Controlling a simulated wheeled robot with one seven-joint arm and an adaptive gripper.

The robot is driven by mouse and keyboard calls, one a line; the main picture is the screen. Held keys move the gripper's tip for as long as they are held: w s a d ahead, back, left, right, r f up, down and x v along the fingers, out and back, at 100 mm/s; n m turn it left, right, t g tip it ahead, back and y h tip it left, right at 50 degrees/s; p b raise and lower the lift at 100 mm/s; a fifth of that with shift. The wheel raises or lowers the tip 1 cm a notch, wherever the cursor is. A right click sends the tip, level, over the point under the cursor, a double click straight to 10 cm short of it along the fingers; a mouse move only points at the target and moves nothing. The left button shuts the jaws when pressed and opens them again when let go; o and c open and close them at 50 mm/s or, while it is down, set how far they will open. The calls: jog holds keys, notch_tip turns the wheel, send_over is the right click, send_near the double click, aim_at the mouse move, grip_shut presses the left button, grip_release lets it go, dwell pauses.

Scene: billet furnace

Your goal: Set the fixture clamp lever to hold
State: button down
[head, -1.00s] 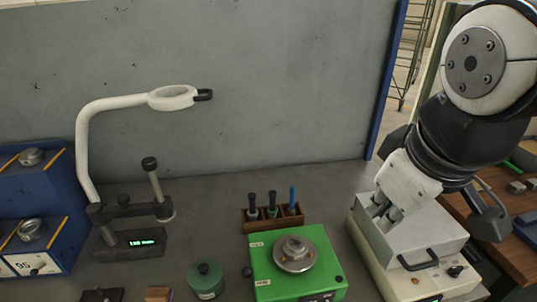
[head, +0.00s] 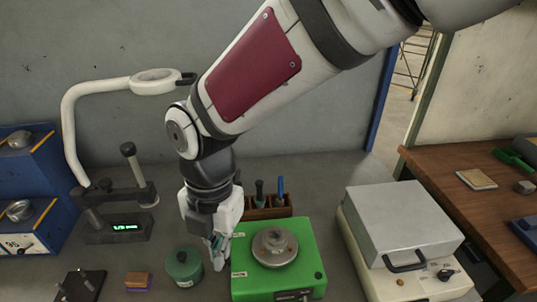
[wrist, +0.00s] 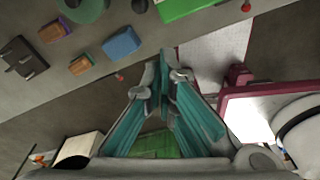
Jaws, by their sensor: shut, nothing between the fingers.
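The green fixture (head: 306,262) stands on the bench with a round metal piece (head: 275,247) on top. Two small white labels sit along its left edge, too small to read. My gripper (head: 219,259) is shut and empty, pointing down at the fixture's left edge in the head view. The lever's dark knob is not visible in the head view, where my gripper covers that area. In the wrist view a black knob (wrist: 139,5) shows at the top edge, beside the green fixture (wrist: 186,8) and apart from my fingertips (wrist: 163,70). I cannot tell the lever's setting.
A green round container (head: 184,267) stands just left of my gripper. A wooden holder (head: 268,213) with tools is behind the fixture. A magnifier lamp (head: 155,82) and blue cabinets (head: 28,180) are left; a grey-lidded box (head: 403,223) is right.

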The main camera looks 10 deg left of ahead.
jog(key=s+a+f+n, duration=0.1)
jog(key=a+n, duration=0.1)
jog(key=shift+s+f+n+g, duration=0.3)
jog(key=shift+s+f+n, duration=0.05)
jog(key=shift+s+n, duration=0.05)
jog(key=shift+f, duration=0.1)
notch_tip(320, 180, down, 10)
jog(key=s+r+p, duration=0.1)
jog(key=s+p, duration=0.1)
jog(key=shift+w+a+p, duration=0.15)
jog(key=shift+w+p, duration=0.05)
jog(key=shift+w, duration=0.95)
jog(key=shift+w+a+p, duration=0.1)
jog(key=shift+w+p, duration=0.05)
jog(key=shift+w, duration=0.95)
jog(key=shift+w, duration=0.1)
jog(key=shift+w+a+r+g+b, duration=0.1)
jog(key=shift+w+r+g+b, duration=0.15)
jog(key=shift+b, duration=0.4)
